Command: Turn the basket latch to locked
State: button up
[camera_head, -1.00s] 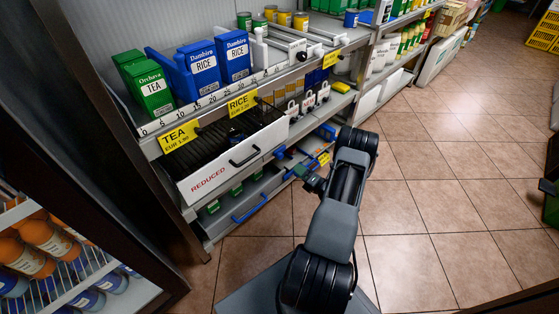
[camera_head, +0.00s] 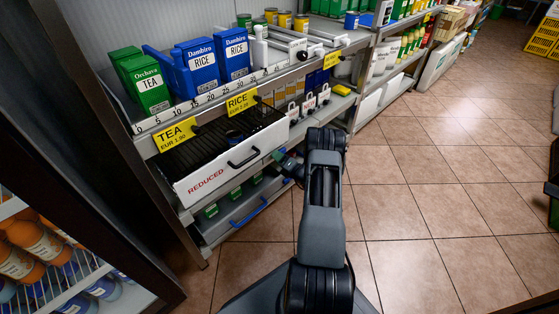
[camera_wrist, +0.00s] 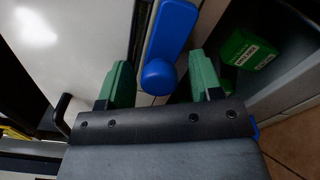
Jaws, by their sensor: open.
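A blue bar (camera_wrist: 174,30) with a round blue knob (camera_wrist: 158,77) at its near end shows in the wrist view; it looks like the latch. My gripper (camera_wrist: 161,65) is open, with one green finger on each side of the knob. A gap shows on both sides, and I cannot tell the depth between them. In the head view my gripper (camera_head: 286,163) is at the right end of the white "REDUCED" basket (camera_head: 235,163). My arm hides the latch there, and its turned position cannot be read.
The basket has a black handle (camera_head: 243,158). Below it is a lower drawer with a blue handle (camera_head: 249,212) and green boxes (camera_head: 211,210). Tea and rice boxes (camera_head: 197,68) stand on the shelf above. A bottle cooler (camera_head: 60,255) is at left.

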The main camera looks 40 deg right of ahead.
jog(key=c, duration=0.9)
jog(key=shift+n, duration=0.4)
jog(key=n+b, duration=0.1)
jog(key=n, duration=0.1)
jog(key=shift+f+n, duration=0.1)
jog(key=shift+n, duration=0.3)
jog(key=n+b, duration=0.2)
jog(key=n, duration=0.3)
jog(key=shift+n, duration=0.3)
jog(key=n+b, duration=0.3)
jog(key=n, duration=0.3)
jog(key=shift+d, duration=0.15)
jog(key=shift+o, duration=0.4)
jog(key=shift+n+b, duration=0.55)
jog(key=shift+n, duration=0.55)
jog(key=shift+w+n, duration=0.1)
jog(key=shift+n, duration=0.2)
